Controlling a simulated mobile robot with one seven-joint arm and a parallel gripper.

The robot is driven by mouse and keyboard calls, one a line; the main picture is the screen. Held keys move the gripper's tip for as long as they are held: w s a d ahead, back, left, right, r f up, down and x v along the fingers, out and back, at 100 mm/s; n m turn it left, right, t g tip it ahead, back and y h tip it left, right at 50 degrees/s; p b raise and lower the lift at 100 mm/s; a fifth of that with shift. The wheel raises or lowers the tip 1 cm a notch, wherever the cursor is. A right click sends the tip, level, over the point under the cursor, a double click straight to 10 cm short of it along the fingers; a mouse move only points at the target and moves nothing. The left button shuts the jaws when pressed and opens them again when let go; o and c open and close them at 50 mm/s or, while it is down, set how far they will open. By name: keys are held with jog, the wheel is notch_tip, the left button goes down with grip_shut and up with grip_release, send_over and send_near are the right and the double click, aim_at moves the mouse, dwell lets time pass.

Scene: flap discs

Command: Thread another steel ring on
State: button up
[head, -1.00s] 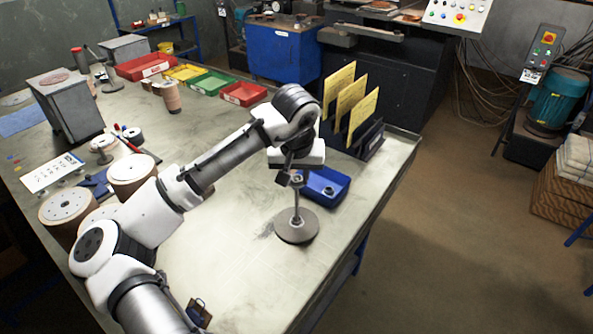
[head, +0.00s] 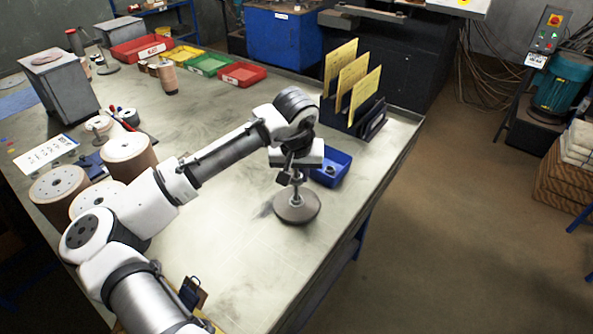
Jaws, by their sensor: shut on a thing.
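The stand is a round grey base (head: 297,208) with a thin upright post (head: 296,190), on the near right part of the bench. My gripper (head: 295,175) points down at the top of the post. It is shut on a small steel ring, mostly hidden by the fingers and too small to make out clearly. I cannot tell whether the ring is around the post or just above it. A blue bin (head: 340,176) just behind and right of the stand holds dark rings (head: 329,170).
A rack with yellow cards (head: 352,85) stands behind the blue bin. Several abrasive-covered drums (head: 128,155) and a grey box (head: 60,90) are at the left. Red, green and yellow bins (head: 207,65) line the back. The bench front is mostly clear.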

jog(key=shift+f+b, duration=0.45)
jog(key=shift+f, duration=0.35)
jog(key=o, duration=1)
jog(key=shift+r, duration=0.25)
jog(key=b+v, duration=0.2)
jog(key=v, duration=1.1)
jog(key=shift+r, duration=0.4)
